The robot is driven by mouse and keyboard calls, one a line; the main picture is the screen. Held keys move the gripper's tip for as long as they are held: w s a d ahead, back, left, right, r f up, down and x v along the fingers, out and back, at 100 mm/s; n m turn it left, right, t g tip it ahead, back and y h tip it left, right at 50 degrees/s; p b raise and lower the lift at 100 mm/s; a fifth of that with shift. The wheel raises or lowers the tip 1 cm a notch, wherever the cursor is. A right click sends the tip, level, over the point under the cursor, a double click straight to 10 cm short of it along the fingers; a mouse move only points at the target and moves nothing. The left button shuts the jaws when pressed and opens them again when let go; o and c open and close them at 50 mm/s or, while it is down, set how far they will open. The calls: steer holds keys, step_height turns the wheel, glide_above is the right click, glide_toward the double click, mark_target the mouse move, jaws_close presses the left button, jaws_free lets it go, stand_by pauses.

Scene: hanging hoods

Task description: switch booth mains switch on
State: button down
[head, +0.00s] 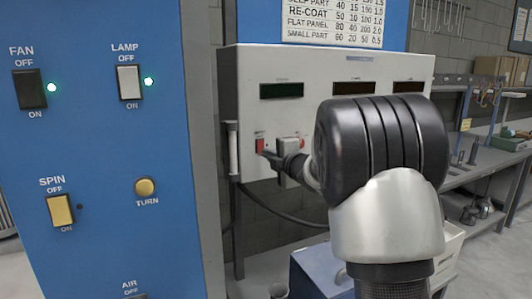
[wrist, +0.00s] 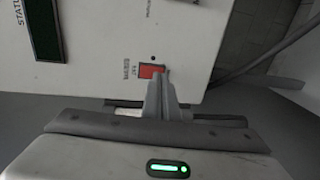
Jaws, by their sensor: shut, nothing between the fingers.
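A small red rocker switch (head: 259,145) sits at the lower left of a white control box. It looks like the mains switch, but its label is too small to read. It also shows in the wrist view (wrist: 150,71), with a small dark dot beside it. My gripper (head: 266,154) is shut and empty, with its fingertips at the switch. In the wrist view the shut fingertips (wrist: 163,74) overlap one edge of the red switch. I cannot tell whether they touch it, or which way the rocker is tipped.
The white control box (head: 250,115) carries several dark displays. A blue panel (head: 100,160) at the left has fan, lamp and spin switches; green lights glow beside fan and lamp. My arm hides the box's right part. A workbench (head: 475,165) stands at the right.

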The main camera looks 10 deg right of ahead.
mark_target(261, 146)
steer(key=shift+x, duration=1.05)
steer(key=shift+w+a+b, duration=0.1)
steer(key=shift+w+b, duration=0.05)
steer(key=shift+b, duration=0.75)
steer(key=shift+f, duration=0.15)
